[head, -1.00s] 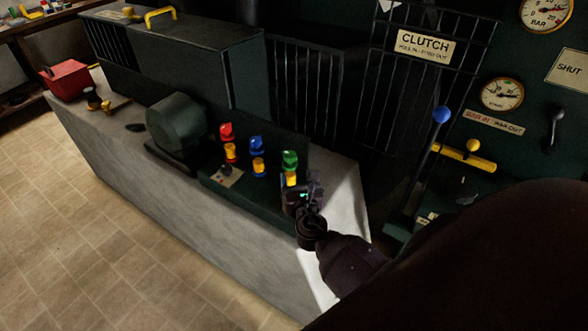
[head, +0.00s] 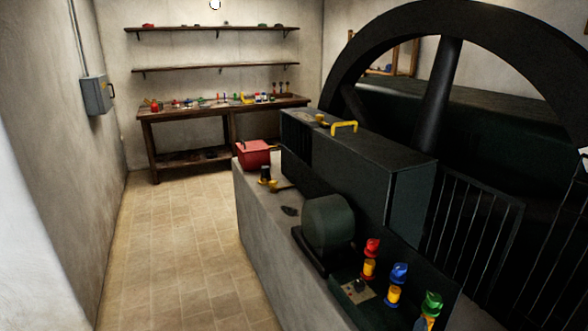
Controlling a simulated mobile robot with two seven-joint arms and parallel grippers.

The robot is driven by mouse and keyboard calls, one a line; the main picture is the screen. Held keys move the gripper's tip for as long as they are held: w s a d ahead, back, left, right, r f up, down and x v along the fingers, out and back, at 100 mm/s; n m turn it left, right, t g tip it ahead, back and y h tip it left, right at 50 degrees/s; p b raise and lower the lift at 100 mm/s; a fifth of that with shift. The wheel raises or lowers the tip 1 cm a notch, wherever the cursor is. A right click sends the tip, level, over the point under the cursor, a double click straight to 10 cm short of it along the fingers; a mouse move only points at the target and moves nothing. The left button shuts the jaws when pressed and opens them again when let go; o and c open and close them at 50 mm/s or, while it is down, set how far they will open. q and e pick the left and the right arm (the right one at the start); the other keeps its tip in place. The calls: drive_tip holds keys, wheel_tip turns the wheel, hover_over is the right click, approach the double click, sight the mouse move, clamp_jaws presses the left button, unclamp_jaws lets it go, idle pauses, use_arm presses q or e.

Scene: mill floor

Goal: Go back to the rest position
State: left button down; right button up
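Neither of my grippers shows in the head view now, and no part of my arms is clear in it. At the lower right is a dark control block with three coloured knobs on yellow collars: a red knob (head: 372,247), a blue knob (head: 399,272) and a green knob (head: 431,302). The block stands on a grey concrete plinth (head: 262,232). The green knob is near the bottom edge of the picture.
A dark housing with a yellow handle (head: 344,126) and a red box (head: 253,154) stand on the plinth. A large flywheel (head: 440,75) and a barred guard (head: 470,240) rise at the right. A workbench (head: 180,112) is at the back. Tiled floor (head: 180,240) at the left is clear.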

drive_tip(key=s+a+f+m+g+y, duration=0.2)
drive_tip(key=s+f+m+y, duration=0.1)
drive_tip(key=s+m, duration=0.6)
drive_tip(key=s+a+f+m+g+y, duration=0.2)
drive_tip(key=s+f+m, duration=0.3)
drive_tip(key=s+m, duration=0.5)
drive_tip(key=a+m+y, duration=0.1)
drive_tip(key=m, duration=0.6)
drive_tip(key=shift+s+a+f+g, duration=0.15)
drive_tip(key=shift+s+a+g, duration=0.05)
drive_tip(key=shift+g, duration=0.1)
